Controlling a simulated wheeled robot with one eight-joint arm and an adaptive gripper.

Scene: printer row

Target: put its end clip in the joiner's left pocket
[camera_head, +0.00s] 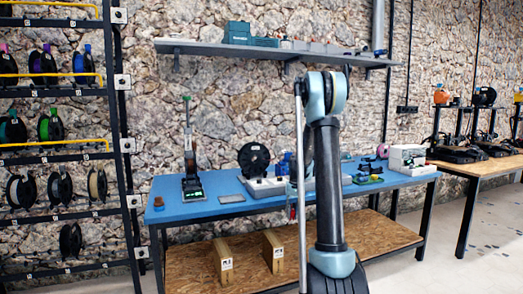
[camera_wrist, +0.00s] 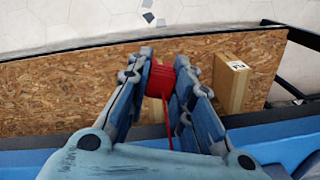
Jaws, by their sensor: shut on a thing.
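My gripper (camera_wrist: 164,85) is shut on a red piece (camera_wrist: 160,80), which sits between its two fingers in the wrist view. A thin red strand (camera_wrist: 168,130) runs from this piece toward the palm. I cannot tell from its shape whether the piece is the end clip. In the head view the gripper is mostly hidden by my own arm. A white base with a black spool (camera_head: 254,160) stands on the blue table (camera_head: 220,209), left of my arm. I cannot make out the joiner or its left pocket for certain.
Two cardboard boxes (camera_head: 223,262) (camera_head: 272,252) stand on the chipboard lower shelf (camera_head: 190,275). A black stand (camera_head: 191,165) and a grey plate (camera_head: 231,198) are on the table's left. White boxes (camera_head: 406,156) stand at the right. A spool rack is at far left.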

